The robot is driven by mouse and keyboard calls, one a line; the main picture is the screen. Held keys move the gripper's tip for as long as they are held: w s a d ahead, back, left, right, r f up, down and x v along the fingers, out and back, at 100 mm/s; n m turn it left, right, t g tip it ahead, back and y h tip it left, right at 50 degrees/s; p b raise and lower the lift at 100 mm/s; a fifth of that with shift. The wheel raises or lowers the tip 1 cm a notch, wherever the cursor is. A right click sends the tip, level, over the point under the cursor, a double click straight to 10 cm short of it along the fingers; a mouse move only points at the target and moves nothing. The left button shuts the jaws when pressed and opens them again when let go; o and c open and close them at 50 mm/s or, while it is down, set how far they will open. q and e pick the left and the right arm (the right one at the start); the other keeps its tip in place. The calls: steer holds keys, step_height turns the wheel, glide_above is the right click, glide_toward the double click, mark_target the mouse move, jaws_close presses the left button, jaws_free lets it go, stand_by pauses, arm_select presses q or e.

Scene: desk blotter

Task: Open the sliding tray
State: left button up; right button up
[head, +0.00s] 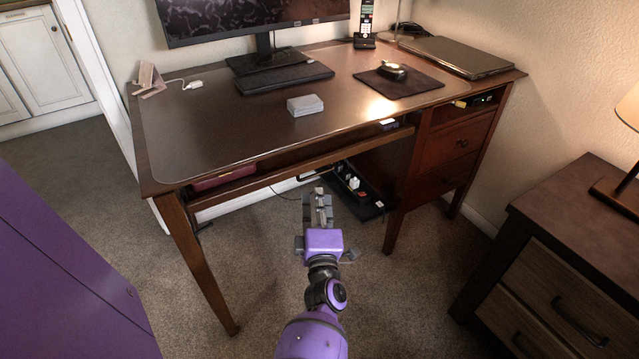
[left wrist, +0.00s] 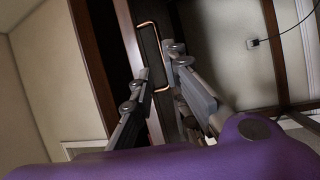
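The sliding tray (head: 300,168) sits under the front of the desktop, with its long front edge just below it. A maroon flat item (head: 222,179) lies in the gap at its left end. My left gripper (head: 318,193) is in front of the desk, close to the tray's front edge. In the left wrist view, my left gripper (left wrist: 158,61) is open, its two fingers apart. A copper-coloured bar handle (left wrist: 152,28) on a dark panel shows at and beyond the fingertips. I cannot tell whether the fingers touch it. My right gripper is not in view.
The desk (head: 185,140) carries a monitor (head: 275,55), a keyboard, a grey block (head: 305,105), a mouse pad and a laptop (head: 455,56). A black box with plugs (head: 360,190) is below. A nightstand (head: 570,245) stands right. Carpet in front is clear.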

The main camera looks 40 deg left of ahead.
mark_target(316, 175)
arm_select(q)
steer(key=shift+n+g+y, duration=0.3)
steer(key=shift+n+y, duration=0.1)
steer(key=shift+n, duration=0.4)
steer(key=x, duration=0.3)
steer(key=b+x, duration=0.1)
steer(key=x, duration=0.4)
steer(key=shift+w+f+b, duration=0.2)
steer(key=shift+w+b, duration=0.15)
steer(key=shift+w, duration=0.1)
steer(key=shift+a, duration=0.1)
jaws_close()
